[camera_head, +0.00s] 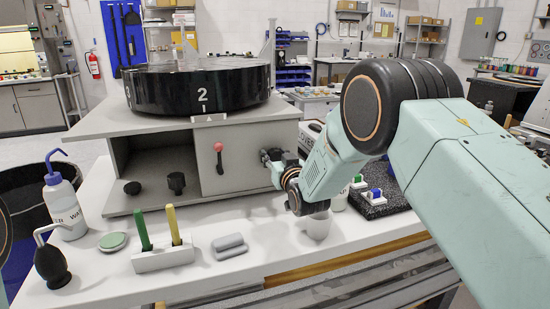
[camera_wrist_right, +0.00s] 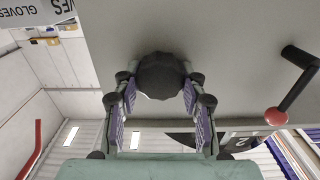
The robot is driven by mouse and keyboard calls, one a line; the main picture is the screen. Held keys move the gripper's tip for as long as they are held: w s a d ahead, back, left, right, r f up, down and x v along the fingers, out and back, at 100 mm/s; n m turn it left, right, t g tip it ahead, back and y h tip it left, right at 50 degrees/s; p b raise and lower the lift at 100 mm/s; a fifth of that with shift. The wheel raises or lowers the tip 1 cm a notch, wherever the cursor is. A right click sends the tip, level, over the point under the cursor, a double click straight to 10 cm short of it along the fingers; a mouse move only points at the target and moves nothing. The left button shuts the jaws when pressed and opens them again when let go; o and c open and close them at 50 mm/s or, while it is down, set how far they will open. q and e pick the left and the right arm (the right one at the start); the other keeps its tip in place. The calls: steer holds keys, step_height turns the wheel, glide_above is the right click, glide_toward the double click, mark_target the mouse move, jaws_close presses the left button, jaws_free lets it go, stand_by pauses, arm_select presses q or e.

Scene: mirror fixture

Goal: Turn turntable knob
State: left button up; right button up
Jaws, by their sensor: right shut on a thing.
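The turntable (camera_head: 160,93) is a wide black drum on top of a grey box (camera_head: 190,131). A white "2" faces front above a small white triangle marker. In the right wrist view, the black knob (camera_wrist_right: 160,75) sits on the grey panel between the purple-padded fingers. My right gripper (camera_head: 270,157) is shut on this knob at the right part of the box front. In the head view the gripper and wrist hide most of the knob. My left gripper is not in view.
A lever with a red ball (camera_head: 219,147) stands left of the right gripper. A white cup (camera_head: 317,225) is below the right wrist.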

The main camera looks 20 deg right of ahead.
steer(key=m, duration=0.5)
steer(key=shift+w+d+r+m, duration=0.1)
steer(key=shift+d+r+m, duration=0.05)
steer(key=shift+r+m, duration=0.15)
steer(key=m, duration=0.6)
steer(key=shift+d+f+b, duration=0.1)
steer(key=shift+b, duration=0.25)
steer(key=m, duration=0.5)
steer(key=shift+f+m, duration=0.15)
steer(key=shift+m, duration=0.25)
steer(key=m, duration=0.5)
steer(key=shift+m, duration=0.3)
steer(key=o, duration=1.2)
steer(key=shift+f, duration=0.3)
steer(key=shift+c, duration=0.2)
